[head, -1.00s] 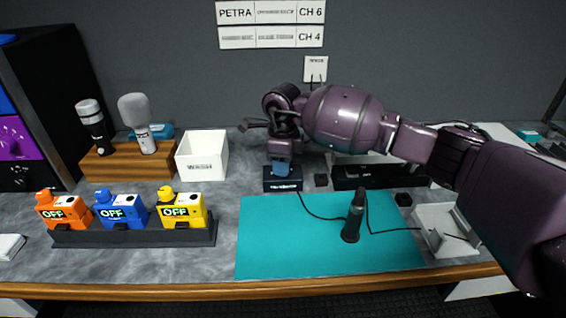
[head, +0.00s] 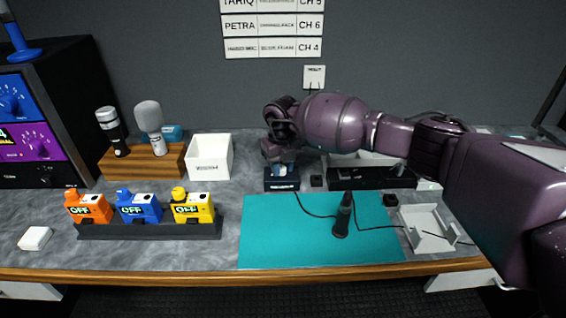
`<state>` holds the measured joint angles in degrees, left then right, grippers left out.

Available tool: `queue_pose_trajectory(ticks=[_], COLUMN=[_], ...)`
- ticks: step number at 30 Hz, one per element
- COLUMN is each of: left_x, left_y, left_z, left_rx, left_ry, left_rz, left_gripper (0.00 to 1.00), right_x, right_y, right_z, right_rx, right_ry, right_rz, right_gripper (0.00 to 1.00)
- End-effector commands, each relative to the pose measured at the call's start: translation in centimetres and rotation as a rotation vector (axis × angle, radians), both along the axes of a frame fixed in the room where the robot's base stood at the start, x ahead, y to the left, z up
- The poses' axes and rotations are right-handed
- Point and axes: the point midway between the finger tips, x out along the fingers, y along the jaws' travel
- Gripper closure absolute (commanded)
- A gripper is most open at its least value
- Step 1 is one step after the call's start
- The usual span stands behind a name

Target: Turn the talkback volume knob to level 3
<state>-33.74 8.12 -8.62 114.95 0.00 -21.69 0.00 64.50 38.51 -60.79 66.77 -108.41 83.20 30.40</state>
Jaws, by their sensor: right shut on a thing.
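A black rack at the left edge carries a blue panel with a round blue knob (head: 8,103) and a purple panel with a round purple knob (head: 40,146). A green display reading 4 shows at the left. I cannot read which knob is the talkback volume. My right gripper (head: 281,163) is far from the rack, at a small dark box (head: 282,184) behind the teal mat. It is shut on a small blue piece (head: 282,171) at the top of that box, mostly hidden by the fingers. My left gripper is not in view.
A white bin (head: 210,158), a wooden stand (head: 145,160) with two microphones and a row of OFF beacons (head: 138,208) stand between the rack and the box.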

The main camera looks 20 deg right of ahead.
Motion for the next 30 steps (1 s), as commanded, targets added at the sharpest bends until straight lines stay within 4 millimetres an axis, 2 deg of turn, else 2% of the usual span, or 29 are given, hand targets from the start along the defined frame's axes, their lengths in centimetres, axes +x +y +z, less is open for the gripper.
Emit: queue_pose_trajectory(ticks=[1, 9, 15, 21, 30], left_x=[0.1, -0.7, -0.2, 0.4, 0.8], left_y=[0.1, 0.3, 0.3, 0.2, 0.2], left_z=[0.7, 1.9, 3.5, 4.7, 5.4], left_rx=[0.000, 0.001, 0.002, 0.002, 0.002], left_ry=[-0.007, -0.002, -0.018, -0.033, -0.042], left_rz=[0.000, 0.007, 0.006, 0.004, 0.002], left_gripper=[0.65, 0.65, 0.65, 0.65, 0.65], right_x=[0.0, 0.1, 0.1, 0.1, 0.1], right_y=[0.0, 0.0, 0.0, 0.0, 0.0], right_z=[0.6, 0.6, 0.5, 0.3, 0.2], right_rx=[0.000, 0.000, 0.001, 0.001, 0.002], right_ry=[-0.005, -0.005, -0.004, -0.002, -0.003], right_rz=[-0.043, -0.290, -0.437, -0.540, -0.607], right_gripper=[0.94, 0.94, 0.94, 0.94, 0.94])
